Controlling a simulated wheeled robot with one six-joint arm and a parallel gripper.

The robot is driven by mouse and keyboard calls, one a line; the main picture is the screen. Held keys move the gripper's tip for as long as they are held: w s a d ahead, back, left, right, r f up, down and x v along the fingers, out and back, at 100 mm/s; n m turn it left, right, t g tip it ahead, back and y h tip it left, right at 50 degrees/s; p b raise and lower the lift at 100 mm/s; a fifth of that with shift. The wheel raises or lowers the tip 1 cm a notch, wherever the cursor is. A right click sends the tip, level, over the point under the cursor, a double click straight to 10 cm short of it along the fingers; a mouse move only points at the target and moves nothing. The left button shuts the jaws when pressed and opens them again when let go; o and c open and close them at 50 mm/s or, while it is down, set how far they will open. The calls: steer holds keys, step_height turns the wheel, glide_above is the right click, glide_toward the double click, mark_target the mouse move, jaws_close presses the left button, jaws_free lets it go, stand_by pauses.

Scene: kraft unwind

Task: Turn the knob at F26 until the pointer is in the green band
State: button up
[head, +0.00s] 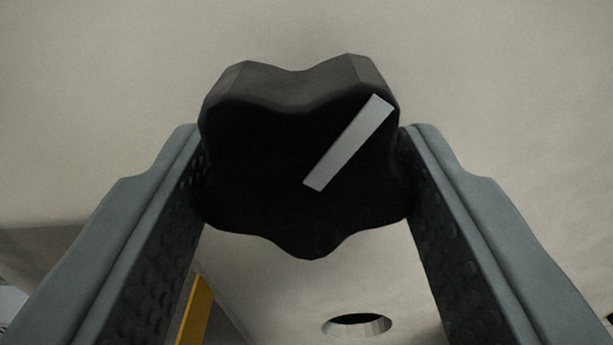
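A black lobed knob (260,170) fills the middle of the head view, with a pale grey pointer bar (348,143) on its face slanting to the upper right. My gripper (305,165) has one grey finger on each side of the knob. Both fingertips appear to touch the knob's left and right sides, so it looks shut on the knob. No green band and no F26 label show in this view.
A pale beige surface (500,90) lies behind the knob. Below the knob is a round hole (357,324) in a pale surface. A yellow strip (195,310) shows at the lower left, partly hidden by the left finger.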

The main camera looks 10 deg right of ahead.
steer(key=o, duration=0.4)
steer(key=shift+c, duration=0.2)
steer(key=shift+s, duration=0.1)
steer(key=v, duration=1.7)
steer(key=shift+a+r, duration=0.1)
steer(key=shift+r, duration=0.05)
